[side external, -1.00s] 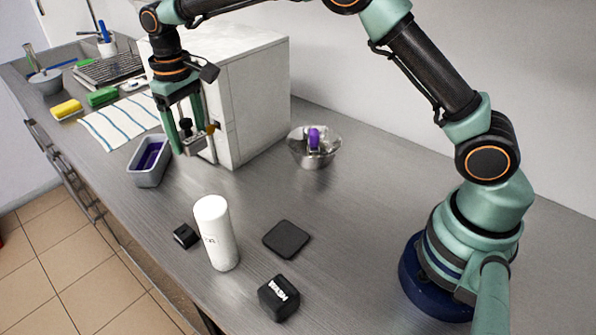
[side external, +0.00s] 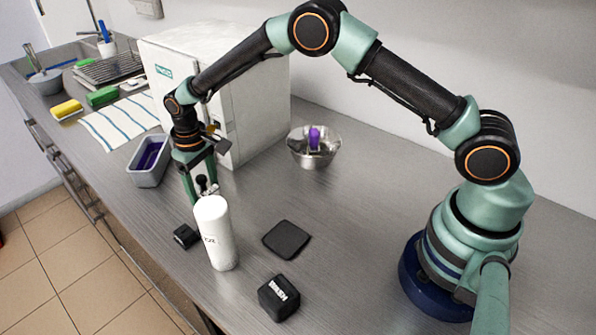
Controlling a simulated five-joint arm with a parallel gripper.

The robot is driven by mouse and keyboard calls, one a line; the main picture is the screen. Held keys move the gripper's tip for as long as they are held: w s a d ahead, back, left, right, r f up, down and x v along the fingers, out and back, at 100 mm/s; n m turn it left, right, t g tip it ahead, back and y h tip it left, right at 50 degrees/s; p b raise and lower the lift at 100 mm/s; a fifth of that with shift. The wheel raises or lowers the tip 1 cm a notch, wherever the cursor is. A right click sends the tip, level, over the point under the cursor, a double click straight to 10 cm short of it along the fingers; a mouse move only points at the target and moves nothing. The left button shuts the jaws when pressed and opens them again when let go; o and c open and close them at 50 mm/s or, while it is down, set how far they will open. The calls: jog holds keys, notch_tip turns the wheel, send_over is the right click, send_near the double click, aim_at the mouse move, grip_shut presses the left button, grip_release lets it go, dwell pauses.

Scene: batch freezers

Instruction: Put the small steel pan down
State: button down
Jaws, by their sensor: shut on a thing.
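A small grey metal pan (side external: 150,178) with purple contents stands upright on the counter at the left, in front of the white freezer. My gripper (side external: 204,192) points down to the right of this pan and apart from it, behind the white cylinder (side external: 217,240). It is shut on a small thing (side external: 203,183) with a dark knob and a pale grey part. The lower fingers and the underside of the held thing are hidden by the cylinder, so I cannot tell what it is or whether it touches the counter.
The white freezer (side external: 255,112) stands behind my gripper. A steel bowl (side external: 314,160) with a purple item is at its right. A dark flat square (side external: 286,240), a black block (side external: 279,298) and a smaller black block (side external: 185,236) lie in front. The counter right of the square is clear.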

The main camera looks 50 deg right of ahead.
jog(key=shift+f, duration=0.1)
grip_release()
